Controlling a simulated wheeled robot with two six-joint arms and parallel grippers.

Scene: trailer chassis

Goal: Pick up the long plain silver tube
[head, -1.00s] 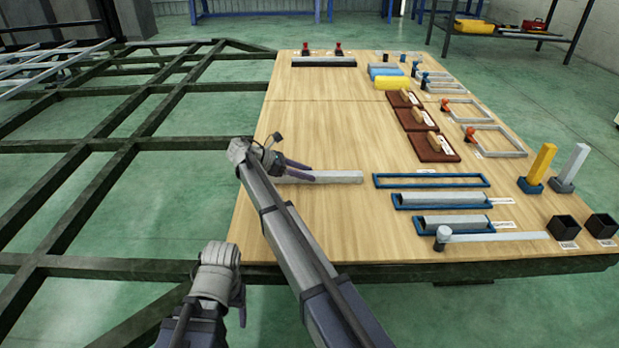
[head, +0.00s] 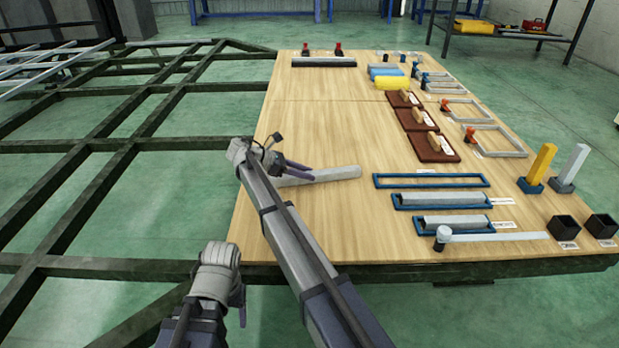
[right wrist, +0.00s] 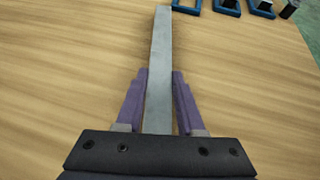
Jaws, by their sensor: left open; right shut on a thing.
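The long plain silver tube (head: 340,173) is at the left-middle of the wooden table. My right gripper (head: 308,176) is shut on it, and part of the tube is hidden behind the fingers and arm. In the right wrist view the tube (right wrist: 160,45) runs up between the two purple fingers (right wrist: 160,78) and extends well beyond them. The tube lies slightly slanted in the head view; whether it is clear of the tabletop is hard to tell. My left gripper (head: 240,303) is open and empty, low in front of the table's near left edge.
An empty blue frame (head: 430,181) lies right of the tube, with two blue trays holding silver tubes (head: 440,198) nearer. Brown boards (head: 433,147) and a yellow block (head: 392,83) are farther back. The dark chassis frame (head: 90,146) is at left. The table's middle is clear.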

